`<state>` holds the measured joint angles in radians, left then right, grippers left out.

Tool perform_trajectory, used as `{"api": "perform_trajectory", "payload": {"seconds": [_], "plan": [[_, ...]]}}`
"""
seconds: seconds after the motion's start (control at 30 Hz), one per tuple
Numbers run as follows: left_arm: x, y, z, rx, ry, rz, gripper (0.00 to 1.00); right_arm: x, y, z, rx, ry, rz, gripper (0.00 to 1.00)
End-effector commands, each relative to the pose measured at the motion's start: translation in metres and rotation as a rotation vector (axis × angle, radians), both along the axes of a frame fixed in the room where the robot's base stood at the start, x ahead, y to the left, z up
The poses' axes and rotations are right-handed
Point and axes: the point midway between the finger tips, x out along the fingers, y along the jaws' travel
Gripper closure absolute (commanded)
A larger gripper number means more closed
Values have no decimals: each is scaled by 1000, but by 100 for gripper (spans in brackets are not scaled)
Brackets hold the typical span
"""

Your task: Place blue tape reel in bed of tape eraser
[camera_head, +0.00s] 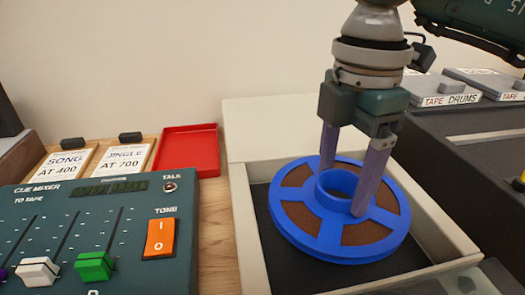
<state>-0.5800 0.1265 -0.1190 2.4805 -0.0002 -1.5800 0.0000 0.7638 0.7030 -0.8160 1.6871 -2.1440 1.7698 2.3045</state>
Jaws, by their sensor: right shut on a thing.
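The blue tape reel (305,239) has a raised hub ring and brown tape showing through its openings. It is in or just over the dark bed of the tape eraser (285,273), inside the light raised rim. I cannot tell whether its underside touches the bed. My right gripper (343,193) comes down from above and is shut on the reel's hub, with one finger behind the hub and one at its front right. The far finger's tip is partly hidden by the reel. My left gripper is not in view.
A green cue mixer (70,215) with sliders and an orange switch stands at the left. A red tray (188,150) and two labelled cards, SONG (68,165) and JINGLE (124,158), lie behind it.

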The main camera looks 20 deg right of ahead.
Motion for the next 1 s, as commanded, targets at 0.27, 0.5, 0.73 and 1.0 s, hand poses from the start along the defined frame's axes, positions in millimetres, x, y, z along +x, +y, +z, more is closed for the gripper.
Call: {"api": "perform_trajectory", "payload": {"seconds": [0.27,0.5,0.73,1.0], "plan": [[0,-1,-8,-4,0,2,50,-1,0,-32,0,3,0,100],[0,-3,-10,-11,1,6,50,0,0,-45,0,-2,0,100],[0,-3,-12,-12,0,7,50,0,0,-49,0,-2,0,100],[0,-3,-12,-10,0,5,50,0,0,-48,0,0,0,0]]}}
